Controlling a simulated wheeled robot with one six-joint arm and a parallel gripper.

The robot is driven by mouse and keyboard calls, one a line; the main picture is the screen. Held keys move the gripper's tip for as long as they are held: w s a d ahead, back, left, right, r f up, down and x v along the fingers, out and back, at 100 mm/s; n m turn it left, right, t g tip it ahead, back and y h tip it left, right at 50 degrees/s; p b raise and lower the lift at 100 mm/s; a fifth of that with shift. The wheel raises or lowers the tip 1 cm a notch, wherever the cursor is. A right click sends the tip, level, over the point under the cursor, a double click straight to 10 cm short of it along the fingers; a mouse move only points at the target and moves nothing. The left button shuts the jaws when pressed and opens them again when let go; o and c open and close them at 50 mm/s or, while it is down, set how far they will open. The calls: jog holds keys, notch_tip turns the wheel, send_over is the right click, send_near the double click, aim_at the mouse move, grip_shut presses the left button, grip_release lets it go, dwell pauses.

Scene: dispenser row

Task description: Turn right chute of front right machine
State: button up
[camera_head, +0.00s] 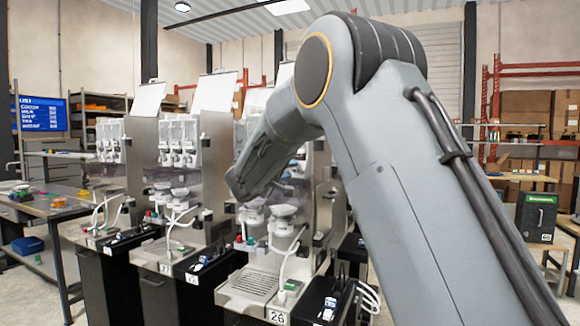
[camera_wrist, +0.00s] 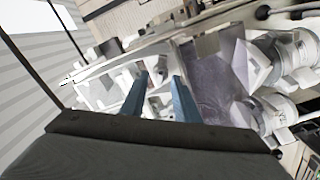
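The front right machine (camera_head: 262,283), labelled 26, stands in the middle of the head view with a drip grate, white bowls (camera_head: 284,218) and a white hose. My arm covers most of its canisters and chutes there, and my gripper's fingers are hidden. In the wrist view my gripper (camera_wrist: 160,84) shows two blue-grey fingers standing apart. White, partly clear canister and chute parts (camera_wrist: 130,72) lie beyond and between the fingertips. I cannot tell which part is the right chute, or whether the fingers touch it. Two white round fittings (camera_wrist: 292,50) show at the right.
Two similar machines (camera_head: 178,205) stand in a row to the left. A workbench (camera_head: 45,208) with small coloured items is at the far left. A dark box with a green label (camera_head: 537,217) stands on a bench at the right. Shelves line the back.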

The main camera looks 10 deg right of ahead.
jog(key=shift+w+d, duration=0.3)
jog(key=shift+w, duration=0.1)
jog(key=shift+c, duration=0.3)
grip_shut()
